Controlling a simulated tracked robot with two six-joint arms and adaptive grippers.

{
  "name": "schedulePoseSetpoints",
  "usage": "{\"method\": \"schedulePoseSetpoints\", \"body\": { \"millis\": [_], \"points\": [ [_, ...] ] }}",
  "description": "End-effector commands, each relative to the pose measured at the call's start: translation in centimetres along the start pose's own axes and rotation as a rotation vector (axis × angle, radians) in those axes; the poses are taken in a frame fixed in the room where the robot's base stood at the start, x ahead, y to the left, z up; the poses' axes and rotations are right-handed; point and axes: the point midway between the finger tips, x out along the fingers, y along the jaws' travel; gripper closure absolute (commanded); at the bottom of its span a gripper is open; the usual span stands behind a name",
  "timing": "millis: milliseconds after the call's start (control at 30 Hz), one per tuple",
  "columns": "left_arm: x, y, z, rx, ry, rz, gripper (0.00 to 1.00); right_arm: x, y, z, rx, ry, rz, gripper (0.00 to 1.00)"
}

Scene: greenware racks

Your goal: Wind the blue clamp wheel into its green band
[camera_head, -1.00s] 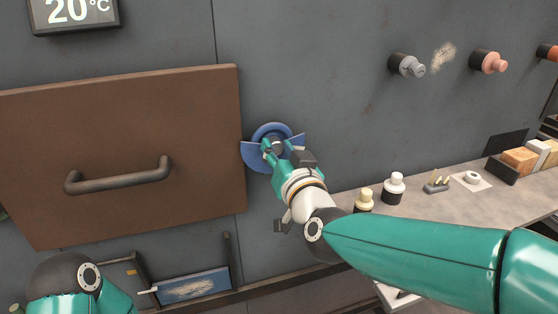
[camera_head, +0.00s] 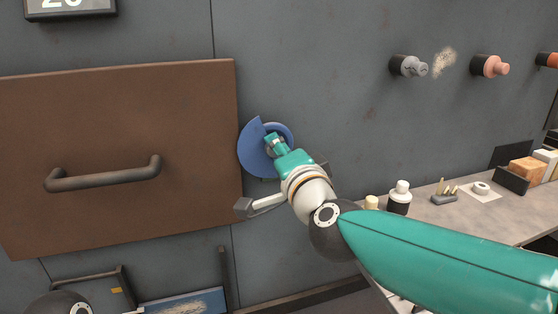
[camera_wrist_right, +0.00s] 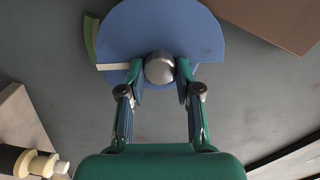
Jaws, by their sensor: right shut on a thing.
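The blue clamp wheel (camera_head: 252,158) is on the dark wall beside the brown door's right edge. In the right wrist view the wheel (camera_wrist_right: 165,28) is a large part-disc around a round grey hub (camera_wrist_right: 159,68). A pale pointer strip (camera_wrist_right: 113,66) lies at its left edge. Part of a green band (camera_wrist_right: 90,38) shows beyond the wheel's left edge, and the strip appears just below it. My right gripper (camera_head: 273,143) is shut on the hub, a finger on each side, also seen in the wrist view (camera_wrist_right: 160,76). My left gripper is out of view.
The brown door (camera_head: 200,110) with a dark handle (camera_head: 104,176) is close left of the wheel. Knobs (camera_head: 408,66) stick out at upper right. A shelf (camera_head: 450,212) with bottles (camera_head: 399,198) and small items lies at lower right. The wall above the wheel is clear.

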Motion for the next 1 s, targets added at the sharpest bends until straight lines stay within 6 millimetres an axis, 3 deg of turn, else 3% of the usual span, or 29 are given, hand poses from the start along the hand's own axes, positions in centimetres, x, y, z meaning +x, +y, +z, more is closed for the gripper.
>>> {"method": "schedulePoseSetpoints", "body": {
  "millis": [400, 867, 900, 1000],
  "points": [
    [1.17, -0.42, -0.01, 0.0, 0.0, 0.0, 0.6, 0.02, 0.46, -0.19, 0.187, 0.006, 0.005, 1.0],
    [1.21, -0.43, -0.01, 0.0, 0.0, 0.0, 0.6, 0.04, 0.54, -0.22, 0.202, 0.006, 0.007, 1.0],
    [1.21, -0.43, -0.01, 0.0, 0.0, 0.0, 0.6, 0.04, 0.55, -0.21, 0.202, 0.006, 0.008, 0.65],
    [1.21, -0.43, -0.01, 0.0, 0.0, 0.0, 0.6, 0.03, 0.5, -0.18, 0.201, 0.005, 0.007, 0.49]
  ]
}}
